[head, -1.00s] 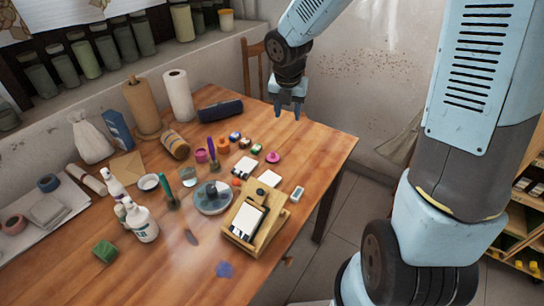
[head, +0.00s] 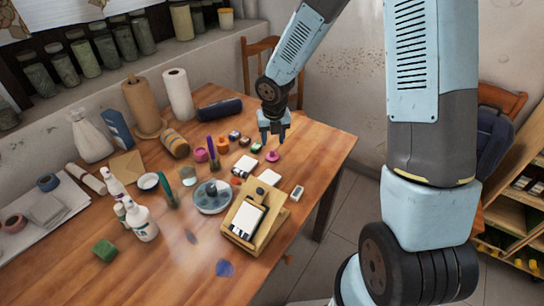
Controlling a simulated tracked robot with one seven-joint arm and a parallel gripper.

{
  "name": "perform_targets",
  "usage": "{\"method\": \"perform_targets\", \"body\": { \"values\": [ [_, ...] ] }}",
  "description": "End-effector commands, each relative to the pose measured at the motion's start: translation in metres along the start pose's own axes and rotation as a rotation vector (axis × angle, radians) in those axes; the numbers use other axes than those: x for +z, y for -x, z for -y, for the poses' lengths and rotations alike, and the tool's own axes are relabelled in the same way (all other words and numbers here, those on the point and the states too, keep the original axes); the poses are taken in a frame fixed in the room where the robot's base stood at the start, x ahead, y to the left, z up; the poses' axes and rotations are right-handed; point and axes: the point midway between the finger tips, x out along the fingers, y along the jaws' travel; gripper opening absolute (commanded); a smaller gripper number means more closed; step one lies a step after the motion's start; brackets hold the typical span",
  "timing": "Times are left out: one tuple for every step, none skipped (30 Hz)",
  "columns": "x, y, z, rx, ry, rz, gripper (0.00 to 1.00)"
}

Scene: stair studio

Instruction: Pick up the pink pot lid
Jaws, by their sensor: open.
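The pink pot lid (head: 272,156) is a small round disc with a knob on top, lying on the wooden table (head: 310,160) toward its right side. My gripper (head: 273,141) points down close above the lid, with its two fingers apart and nothing visible between them. I cannot tell exactly how high the fingertips are over the lid. The lid shows fully just below the fingers.
Small paint pots (head: 234,136) stand close to the left of the lid. A dark cylinder (head: 220,110) lies behind. The table's right edge is clear.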

Motion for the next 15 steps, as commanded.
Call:
{"method": "perform_targets", "body": {
  "values": [
    [0.0,-0.003,0.0,-0.001,0.0,-0.001,0.48],
    [0.0,-0.005,0.0,-0.001,-0.001,-0.001,0.48],
    [0.0,-0.006,0.0,-0.001,-0.001,-0.001,0.48],
    [0.0,-0.007,0.0,-0.001,-0.001,-0.001,0.48],
    [0.0,-0.008,0.0,-0.001,0.0,-0.001,0.48],
    [-0.001,-0.009,0.0,-0.001,0.0,-0.001,0.48],
    [-0.001,-0.011,0.0,0.0,0.0,-0.001,0.48],
    [-0.001,-0.013,0.0,0.0,0.001,-0.002,0.48],
    [-0.001,-0.017,0.0,-0.001,0.0,-0.002,0.48],
    [-0.002,-0.02,0.0,-0.001,0.002,-0.002,0.48],
    [-0.002,-0.024,0.0,-0.002,0.002,-0.002,0.48],
    [-0.002,-0.028,0.0,-0.001,0.002,-0.002,0.48],
    [-0.002,-0.032,0.0,-0.001,0.002,-0.002,0.48],
    [-0.003,-0.035,0.0,-0.002,0.002,-0.003,0.48],
    [-0.003,-0.04,0.0,-0.001,0.001,-0.002,0.48]
  ]
}}
